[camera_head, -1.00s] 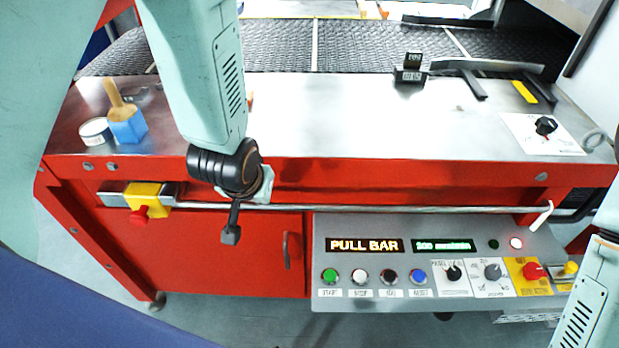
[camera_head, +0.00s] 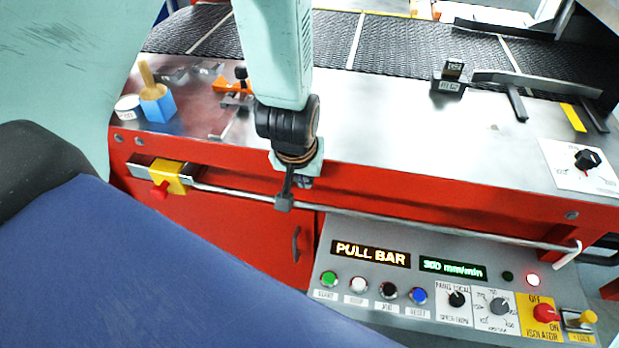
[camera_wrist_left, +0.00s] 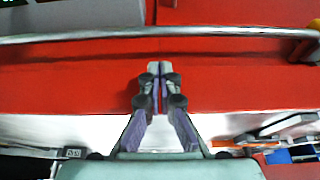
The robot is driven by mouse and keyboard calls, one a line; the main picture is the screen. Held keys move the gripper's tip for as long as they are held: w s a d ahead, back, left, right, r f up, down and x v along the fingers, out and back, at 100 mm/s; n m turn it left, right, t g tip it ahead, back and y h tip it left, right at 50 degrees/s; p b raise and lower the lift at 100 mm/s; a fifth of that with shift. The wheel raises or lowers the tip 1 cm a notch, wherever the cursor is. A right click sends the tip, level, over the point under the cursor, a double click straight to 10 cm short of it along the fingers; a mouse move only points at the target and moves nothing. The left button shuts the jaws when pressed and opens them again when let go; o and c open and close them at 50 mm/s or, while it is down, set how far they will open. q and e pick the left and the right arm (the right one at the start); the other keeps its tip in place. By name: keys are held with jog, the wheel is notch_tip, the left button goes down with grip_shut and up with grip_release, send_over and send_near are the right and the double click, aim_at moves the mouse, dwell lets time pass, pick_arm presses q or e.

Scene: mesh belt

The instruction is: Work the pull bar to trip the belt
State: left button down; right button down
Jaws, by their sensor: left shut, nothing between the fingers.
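The pull bar (camera_head: 400,223) is a thin silver rod along the red front of the machine. It runs from a yellow switch block with a red knob (camera_head: 172,178) at the left to a pale hooked end at the right. My left gripper (camera_head: 284,203) is shut and empty, and its tip overlaps the bar in the head view. In the left wrist view the bar (camera_wrist_left: 80,37) crosses the top, and the shut fingertips (camera_wrist_left: 158,70) appear just short of it against the red panel. I cannot tell whether they touch it. My right gripper is not in view.
A control panel (camera_head: 318,250) below the bar has lit displays, one reading PULL BAR, coloured buttons, knobs and a red isolator. The dark mesh belt (camera_head: 410,45) lies behind.

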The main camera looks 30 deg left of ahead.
pick_arm(q)
jog(key=x, duration=0.9)
jog(key=shift+a+b, duration=0.2)
jog(key=shift+b, duration=0.25)
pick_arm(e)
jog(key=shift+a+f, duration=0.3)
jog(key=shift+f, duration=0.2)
pick_arm(q)
jog(key=shift+s+d+r, duration=0.15)
jog(key=shift+s, duration=0.05)
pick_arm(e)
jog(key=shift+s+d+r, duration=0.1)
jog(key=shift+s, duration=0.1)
